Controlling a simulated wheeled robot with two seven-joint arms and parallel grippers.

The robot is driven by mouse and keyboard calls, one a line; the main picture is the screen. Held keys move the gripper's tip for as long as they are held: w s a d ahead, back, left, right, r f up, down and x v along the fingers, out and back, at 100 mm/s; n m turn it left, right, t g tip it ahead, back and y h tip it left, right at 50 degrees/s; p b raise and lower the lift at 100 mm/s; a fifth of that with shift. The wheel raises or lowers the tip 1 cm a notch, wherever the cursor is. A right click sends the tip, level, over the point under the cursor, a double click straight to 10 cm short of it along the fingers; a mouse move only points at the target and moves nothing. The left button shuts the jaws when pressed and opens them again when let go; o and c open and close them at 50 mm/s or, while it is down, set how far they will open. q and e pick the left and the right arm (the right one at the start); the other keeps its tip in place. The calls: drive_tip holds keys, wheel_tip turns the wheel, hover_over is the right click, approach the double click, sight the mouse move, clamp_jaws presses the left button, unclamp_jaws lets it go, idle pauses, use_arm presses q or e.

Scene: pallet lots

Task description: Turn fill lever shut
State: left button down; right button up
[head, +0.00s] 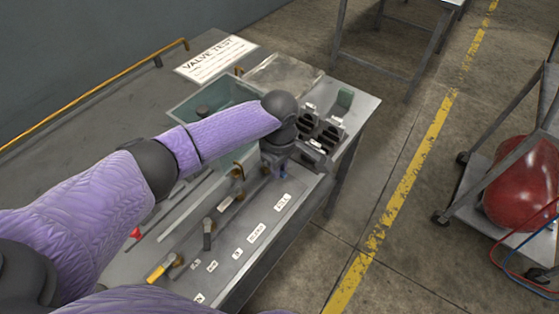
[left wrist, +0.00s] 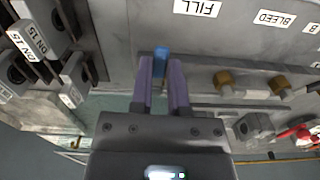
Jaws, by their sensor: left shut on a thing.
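The fill lever shows in the left wrist view as a blue handle (left wrist: 161,62) between my two purple fingers, below the FILL label (left wrist: 198,8). My left gripper (left wrist: 162,85) is shut on this blue handle. In the head view my left gripper (head: 283,168) reaches down to the far end of the valve bench, just behind the FILL label (head: 283,202). My wrist and gripper hide most of the lever there, so its angle is hard to tell. My right gripper is not in view.
The BLEED label (head: 256,233) and other levers, one with a yellow handle (head: 158,272), lie along the bench. A rack of black fittings (head: 322,132) and a glass-sided tank (head: 205,92) stand close to my gripper. A cart with a red vessel (head: 520,182) stands right.

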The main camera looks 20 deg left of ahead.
use_arm(q)
drive_tip(key=m+p, duration=0.1)
drive_tip(key=p, duration=0.2)
drive_tip(key=s+m+p, duration=0.1)
drive_tip(key=p, duration=0.2)
drive_tip(key=shift+a+r+m+p, duration=0.2)
drive_tip(key=shift+r+m+p, duration=0.2)
drive_tip(key=shift+s+a+f+m+p, duration=0.25)
drive_tip(key=shift+m+p, duration=0.35)
drive_tip(key=shift+m, duration=0.3)
drive_tip(key=m, duration=0.1)
drive_tip(key=m+p, duration=0.1)
drive_tip(key=a+m, duration=0.1)
drive_tip(key=shift+s+f+m, duration=0.1)
drive_tip(key=shift+s+m, duration=0.2)
drive_tip(key=m, duration=0.1)
drive_tip(key=a+m+p, duration=0.1)
drive_tip(key=shift+s+m, duration=0.15)
drive_tip(key=shift+m, duration=0.15)
drive_tip(key=m, duration=0.1)
drive_tip(key=a+m, duration=0.1)
drive_tip(key=m, duration=0.2)
drive_tip(key=shift+a+m, duration=0.3)
drive_tip(key=shift+m, duration=0.1)
drive_tip(key=shift+a+m, duration=0.25)
drive_tip(key=shift+m, duration=0.75)
